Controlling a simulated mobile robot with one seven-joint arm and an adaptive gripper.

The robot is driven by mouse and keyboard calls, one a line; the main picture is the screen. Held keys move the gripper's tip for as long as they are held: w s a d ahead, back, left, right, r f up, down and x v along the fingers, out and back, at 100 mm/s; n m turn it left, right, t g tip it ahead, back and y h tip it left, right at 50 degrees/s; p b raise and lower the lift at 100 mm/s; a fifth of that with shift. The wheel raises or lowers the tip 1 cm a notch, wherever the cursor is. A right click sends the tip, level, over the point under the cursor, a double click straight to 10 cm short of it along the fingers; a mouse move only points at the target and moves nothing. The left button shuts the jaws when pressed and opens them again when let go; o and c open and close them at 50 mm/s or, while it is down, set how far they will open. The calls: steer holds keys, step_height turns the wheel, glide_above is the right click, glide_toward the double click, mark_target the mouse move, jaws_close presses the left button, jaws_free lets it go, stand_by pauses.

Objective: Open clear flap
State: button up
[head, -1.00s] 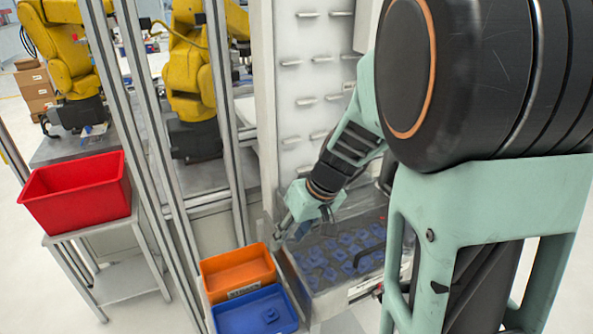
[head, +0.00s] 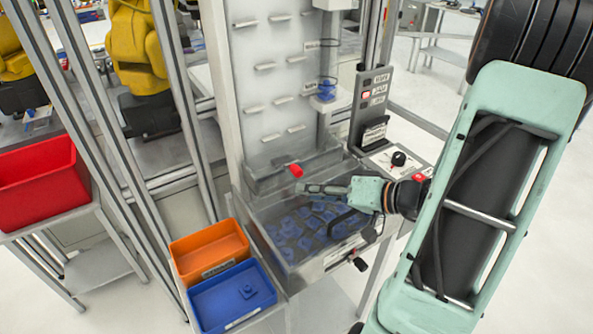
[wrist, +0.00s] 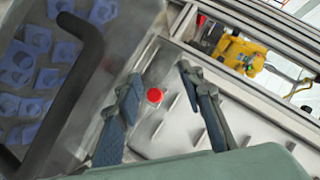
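A clear box (head: 290,255) holds several blue parts. It has a black bar handle (head: 342,222), which also shows large at the left of the wrist view (wrist: 80,90). The flap's edges are hard to see.
An orange bin (head: 208,250) and a blue bin (head: 232,295) stand left of the box. A red bin (head: 40,185) is on a side table. Metal posts (head: 170,100) stand left. A control panel (head: 372,98) is behind my gripper.

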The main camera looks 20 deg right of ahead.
mark_target(300, 173)
steer(key=d+t, duration=0.1)
steer(key=d, duration=0.1)
steer(key=d+r+m+t+h, duration=0.1)
steer(key=d, duration=0.1)
steer(key=shift+w+d, duration=0.1)
steer(key=shift+d, duration=0.05)
steer(key=shift+w, duration=0.1)
steer(key=shift+t, duration=0.3)
steer(key=p+x, duration=0.1)
steer(key=x, duration=0.9)
steer(key=shift+w+f+p, duration=0.1)
steer(key=shift+w+p, duration=0.15)
steer(key=shift+p, duration=0.15)
steer(key=shift+c, duration=0.6)
jaws_close()
